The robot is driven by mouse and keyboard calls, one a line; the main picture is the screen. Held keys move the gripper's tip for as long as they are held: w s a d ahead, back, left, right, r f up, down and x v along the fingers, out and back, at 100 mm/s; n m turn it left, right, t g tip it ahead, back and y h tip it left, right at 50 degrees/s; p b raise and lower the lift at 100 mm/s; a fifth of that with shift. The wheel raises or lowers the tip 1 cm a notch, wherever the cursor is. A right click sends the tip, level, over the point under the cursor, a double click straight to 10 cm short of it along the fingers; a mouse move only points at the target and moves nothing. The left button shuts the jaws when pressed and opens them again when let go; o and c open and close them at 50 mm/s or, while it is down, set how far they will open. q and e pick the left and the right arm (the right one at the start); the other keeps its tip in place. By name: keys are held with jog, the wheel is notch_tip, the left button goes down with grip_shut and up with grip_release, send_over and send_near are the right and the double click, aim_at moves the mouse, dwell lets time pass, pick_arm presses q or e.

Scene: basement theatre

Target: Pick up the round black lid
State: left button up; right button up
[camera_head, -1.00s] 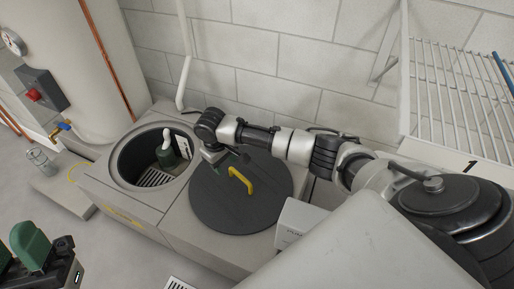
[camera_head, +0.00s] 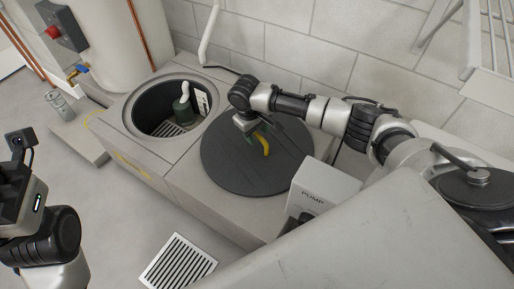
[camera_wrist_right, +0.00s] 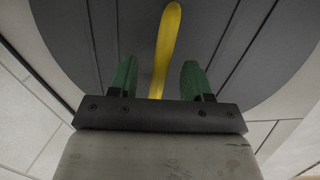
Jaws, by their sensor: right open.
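The round black lid (camera_head: 222,172) lies flat on the grey box, right of an open round pit. Its yellow handle (camera_head: 264,146) stands up near the middle. My right gripper (camera_head: 257,138) is over the lid at the handle, its green fingers open. In the right wrist view the yellow handle (camera_wrist_right: 168,40) runs between the two green fingers (camera_wrist_right: 156,75), with a gap on each side. The lid also fills much of that view (camera_wrist_right: 90,40). My left arm shows at the left edge in the head view; its fingers are out of frame.
The open pit (camera_head: 138,118) holds a green pump-like object (camera_head: 183,110). A white box marked PUMP (camera_head: 322,190) stands close to the lid's right side. A floor grate (camera_head: 178,262) lies in front. A glass jar (camera_head: 60,104) stands at the left. A block wall is behind.

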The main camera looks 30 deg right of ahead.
jog(key=shift+d+f, duration=0.1)
jog(key=shift+f, duration=0.65)
jog(key=shift+r, duration=0.1)
grip_shut()
dwell(0.8)
